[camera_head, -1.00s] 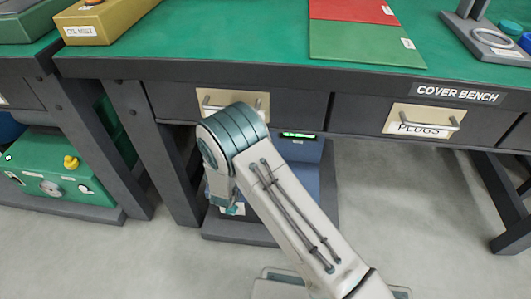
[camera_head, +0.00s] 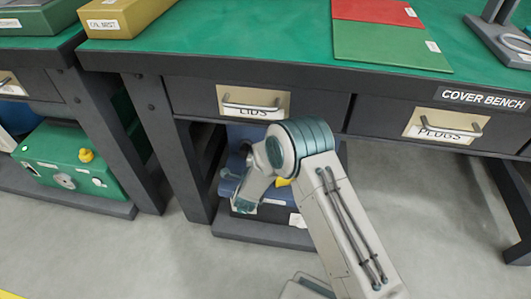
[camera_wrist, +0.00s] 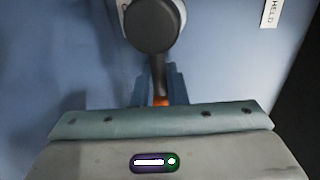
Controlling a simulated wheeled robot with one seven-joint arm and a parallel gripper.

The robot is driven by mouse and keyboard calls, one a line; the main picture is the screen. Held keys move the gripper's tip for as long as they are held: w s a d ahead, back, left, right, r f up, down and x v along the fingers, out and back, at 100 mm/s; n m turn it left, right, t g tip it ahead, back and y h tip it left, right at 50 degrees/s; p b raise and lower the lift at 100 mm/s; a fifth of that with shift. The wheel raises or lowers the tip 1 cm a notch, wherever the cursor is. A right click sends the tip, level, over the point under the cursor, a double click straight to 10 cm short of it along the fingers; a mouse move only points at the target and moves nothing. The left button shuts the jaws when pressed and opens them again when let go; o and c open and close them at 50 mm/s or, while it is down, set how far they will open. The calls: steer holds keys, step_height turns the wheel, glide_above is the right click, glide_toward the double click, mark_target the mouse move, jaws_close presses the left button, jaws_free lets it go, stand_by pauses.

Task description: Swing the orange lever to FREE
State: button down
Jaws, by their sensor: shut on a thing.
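The lever (camera_wrist: 158,76) shows in the wrist view as a dark bar running down from a round dark hub (camera_wrist: 152,25) on a blue panel (camera_wrist: 70,50). Its orange part (camera_wrist: 161,100) shows only as a small patch between my fingers. My gripper (camera_wrist: 159,84) is shut on the lever, one finger on each side. A white label reading HELD (camera_wrist: 270,12) is at the panel's upper right. No FREE label shows. In the head view, the blue unit (camera_head: 273,205) stands under the bench; my arm hides part of it, and the lever cannot be made out there.
The bench (camera_head: 260,55) overhangs the blue unit, with drawers marked LIDS (camera_head: 256,103) and PLUGS (camera_head: 441,125). Bench legs stand left of the unit. A green box (camera_head: 68,160) sits on the lower left shelf. The floor to the right is open.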

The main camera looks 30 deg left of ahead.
steer(key=shift+s+a, duration=0.1)
steer(key=c, duration=1.6)
jaws_free()
steer(key=shift+o, duration=0.2)
steer(key=p+v, duration=0.5)
steer(key=v, duration=0.8)
steer(key=shift+s, duration=0.4)
steer(key=shift+d, duration=0.2)
